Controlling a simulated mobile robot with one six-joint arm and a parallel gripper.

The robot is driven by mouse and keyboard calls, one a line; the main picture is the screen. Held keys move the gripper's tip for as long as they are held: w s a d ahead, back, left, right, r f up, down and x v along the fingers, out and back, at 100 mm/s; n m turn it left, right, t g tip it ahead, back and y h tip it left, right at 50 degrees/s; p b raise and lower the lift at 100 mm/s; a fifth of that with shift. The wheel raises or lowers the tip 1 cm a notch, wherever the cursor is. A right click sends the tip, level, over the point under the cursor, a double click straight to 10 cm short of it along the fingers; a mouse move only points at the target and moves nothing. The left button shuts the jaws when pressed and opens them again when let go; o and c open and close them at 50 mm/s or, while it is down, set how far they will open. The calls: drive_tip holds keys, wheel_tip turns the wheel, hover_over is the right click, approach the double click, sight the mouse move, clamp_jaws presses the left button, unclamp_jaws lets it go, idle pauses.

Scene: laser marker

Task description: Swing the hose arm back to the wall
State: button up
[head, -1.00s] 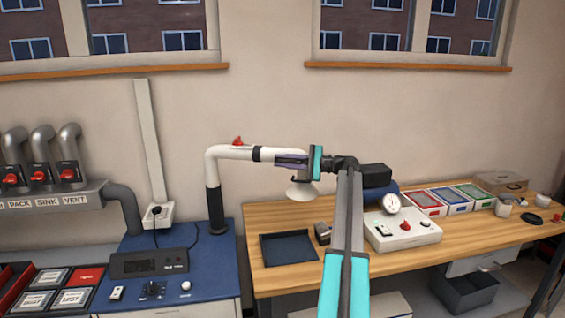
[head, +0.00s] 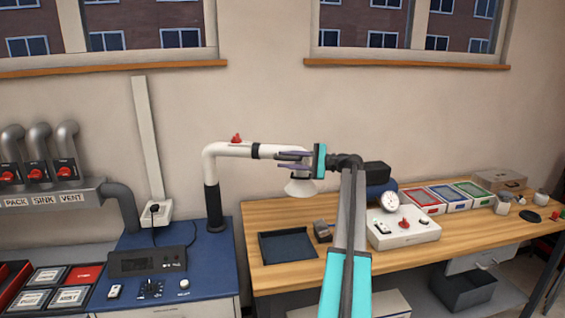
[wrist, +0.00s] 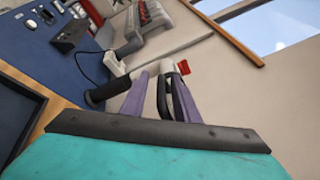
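The hose arm (head: 232,151) is a white pipe that rises from a black post on the blue bench, bends, and reaches right to a white hood (head: 300,188). It has a black band and a red knob (head: 237,138) on top. My gripper (head: 291,161) is at the hood end, its two purple fingers spread apart above and below the end of the pipe. In the wrist view the fingers (wrist: 160,97) stand apart with a black loop (wrist: 171,98) between them. The black post (wrist: 104,92) and red knob (wrist: 184,67) show beyond. Whether a finger touches the arm is unclear.
The wall (head: 270,100) with window sills is behind. A dark tray (head: 289,260), a white control box with a gauge (head: 403,236) and coloured trays (head: 452,198) are on the wooden bench (head: 262,219). A black device (head: 147,262) stands on the blue bench left.

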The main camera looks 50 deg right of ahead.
drive_tip(key=b+v, duration=0.2)
drive_tip(key=v, duration=1)
drive_tip(key=shift+b, duration=0.4)
